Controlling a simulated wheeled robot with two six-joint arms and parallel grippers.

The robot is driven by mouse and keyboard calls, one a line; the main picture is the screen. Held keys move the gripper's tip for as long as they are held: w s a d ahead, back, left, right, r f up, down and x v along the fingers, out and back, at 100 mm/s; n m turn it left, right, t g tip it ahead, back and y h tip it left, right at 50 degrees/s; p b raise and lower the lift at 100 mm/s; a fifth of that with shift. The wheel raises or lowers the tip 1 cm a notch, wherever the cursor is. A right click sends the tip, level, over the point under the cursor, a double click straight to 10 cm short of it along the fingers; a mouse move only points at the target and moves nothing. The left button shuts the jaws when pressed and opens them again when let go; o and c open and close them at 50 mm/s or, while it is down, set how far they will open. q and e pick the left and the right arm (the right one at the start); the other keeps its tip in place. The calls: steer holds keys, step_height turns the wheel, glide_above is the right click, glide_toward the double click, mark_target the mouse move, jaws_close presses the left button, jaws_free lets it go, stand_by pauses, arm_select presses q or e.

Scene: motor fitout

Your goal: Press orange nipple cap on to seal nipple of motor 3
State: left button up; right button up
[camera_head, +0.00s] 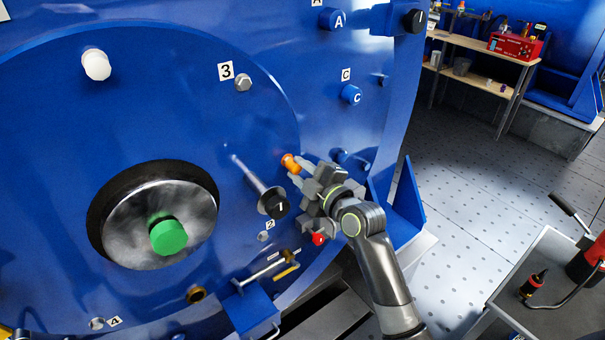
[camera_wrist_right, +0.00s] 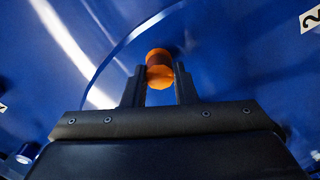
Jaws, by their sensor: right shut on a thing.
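The orange nipple cap (camera_head: 290,163) is between the fingertips of my right gripper (camera_head: 298,169), close to the blue end face of the motor (camera_head: 190,60). In the right wrist view the cap (camera_wrist_right: 158,60) sits between the two dark fingers of the right gripper (camera_wrist_right: 159,84), its far end towards the blue surface. I cannot tell whether it touches the motor. The seal nipple is not visible; the cap and fingers may hide it. My left gripper is not in view.
A label 3 (camera_head: 226,71) is beside a grey bolt. A green-capped shaft (camera_head: 168,237) projects at lower left. Open floor (camera_head: 470,190) lies right.

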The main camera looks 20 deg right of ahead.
steer(key=shift+w+a, duration=0.1)
steer(key=shift+w, duration=0.2)
steer(key=o, duration=1)
steer(key=shift+o, duration=0.2)
steer(key=b+v, duration=0.2)
steer(key=v, duration=1.5)
steer(key=shift+s, duration=0.25)
